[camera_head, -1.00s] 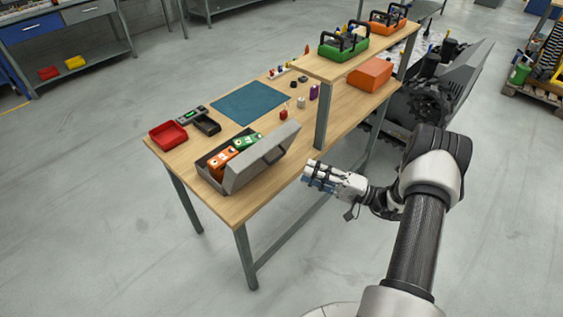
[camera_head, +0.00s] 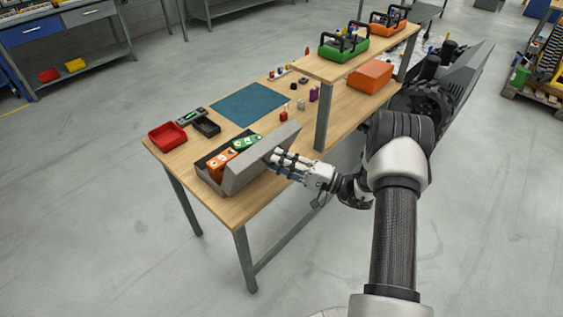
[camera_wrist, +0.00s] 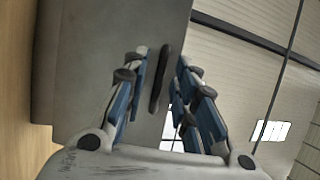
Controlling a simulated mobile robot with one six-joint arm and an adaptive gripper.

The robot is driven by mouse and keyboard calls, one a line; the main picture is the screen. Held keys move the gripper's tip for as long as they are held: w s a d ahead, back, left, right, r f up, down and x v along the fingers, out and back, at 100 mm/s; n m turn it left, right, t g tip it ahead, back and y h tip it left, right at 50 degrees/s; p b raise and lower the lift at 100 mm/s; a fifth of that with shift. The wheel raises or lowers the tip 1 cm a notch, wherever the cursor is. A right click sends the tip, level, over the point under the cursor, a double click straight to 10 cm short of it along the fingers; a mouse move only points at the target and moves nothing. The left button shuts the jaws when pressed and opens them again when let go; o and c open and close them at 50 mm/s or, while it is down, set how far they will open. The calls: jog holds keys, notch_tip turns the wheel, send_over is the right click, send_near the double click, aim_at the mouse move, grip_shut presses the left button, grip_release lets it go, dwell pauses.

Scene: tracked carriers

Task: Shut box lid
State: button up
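The grey box (camera_head: 213,180) stands near the front edge of the wooden table, with its lid (camera_head: 262,158) open and leaning toward my arm's side. An orange device (camera_head: 219,159) and a green device (camera_head: 246,142) lie inside it. My gripper (camera_head: 276,158) is at the outer face of the lid, close to its right part; I cannot tell whether it touches. In the wrist view the lid (camera_wrist: 95,75) fills the left and middle, and its dark handle (camera_wrist: 160,78) shows between the fingers of my gripper (camera_wrist: 161,62). The fingers are apart with nothing gripped between them.
A red tray (camera_head: 167,136), a black tray (camera_head: 207,127) and a blue mat (camera_head: 249,104) lie behind the box. Small blocks lie to the right, near a table leg (camera_head: 322,118) of the raised shelf. An orange case (camera_head: 370,76) sits under that shelf.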

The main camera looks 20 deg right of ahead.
grip_shut()
dwell(0.6)
